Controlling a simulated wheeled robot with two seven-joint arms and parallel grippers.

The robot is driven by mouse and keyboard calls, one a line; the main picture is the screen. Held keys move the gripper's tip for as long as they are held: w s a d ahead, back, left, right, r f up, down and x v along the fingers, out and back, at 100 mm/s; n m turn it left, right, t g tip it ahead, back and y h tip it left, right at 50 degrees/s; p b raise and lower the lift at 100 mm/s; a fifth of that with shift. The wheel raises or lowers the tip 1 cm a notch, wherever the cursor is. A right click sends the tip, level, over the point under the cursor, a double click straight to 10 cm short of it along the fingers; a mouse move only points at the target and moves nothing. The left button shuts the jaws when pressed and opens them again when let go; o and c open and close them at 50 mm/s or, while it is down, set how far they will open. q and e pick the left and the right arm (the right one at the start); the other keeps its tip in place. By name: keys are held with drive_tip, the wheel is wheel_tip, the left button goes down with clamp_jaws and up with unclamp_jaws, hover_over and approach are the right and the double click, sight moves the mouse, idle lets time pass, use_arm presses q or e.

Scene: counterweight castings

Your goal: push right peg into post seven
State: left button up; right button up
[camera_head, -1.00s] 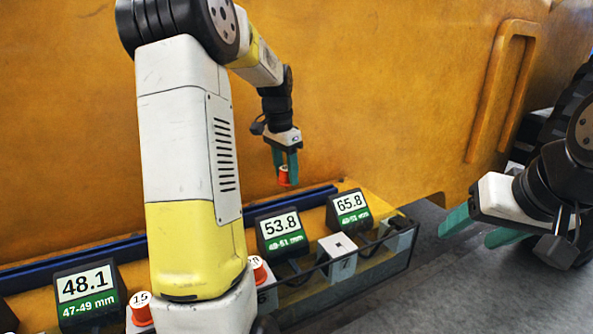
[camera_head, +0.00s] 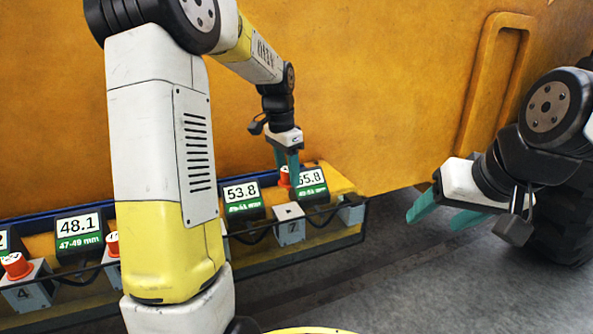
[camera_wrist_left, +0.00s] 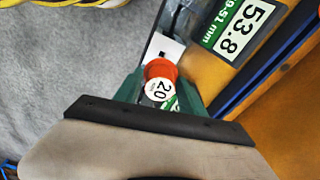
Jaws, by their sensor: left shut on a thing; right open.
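A red peg (camera_head: 284,178) with a white top is held between the green fingers of my left gripper (camera_head: 289,180). In the left wrist view the peg (camera_wrist_left: 160,80) reads "20" and sits between the fingers. Post seven (camera_head: 290,228), a pale block marked 7, stands in the rack below the gripper, in front of the displays. In the head view the peg is apart from it, higher up. In the wrist view part of a white block (camera_wrist_left: 163,46) shows just beyond the peg. My right gripper (camera_head: 440,212) is open and empty, away to the right.
Displays reading 48.1 (camera_head: 79,226), 53.8 (camera_head: 242,193) and partly hidden 65.8 (camera_head: 311,180) line the rack. Red pegs stand on post 4 (camera_head: 17,266) and the neighbouring post (camera_head: 112,244). A dark rail (camera_head: 300,255) runs along the front. My left arm hides part of the rack.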

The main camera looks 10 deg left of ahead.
use_arm(q)
drive_tip(key=shift+f, duration=2.9)
drive_tip(key=shift+f, duration=1.65)
drive_tip(key=o, duration=1.5)
drive_tip(key=shift+c, duration=0.2)
drive_tip(key=r, duration=0.7)
drive_tip(key=shift+s+a+r, duration=0.15)
drive_tip(key=shift+s+a, duration=0.15)
drive_tip(key=shift+a, duration=0.05)
drive_tip(key=shift+r, duration=0.2)
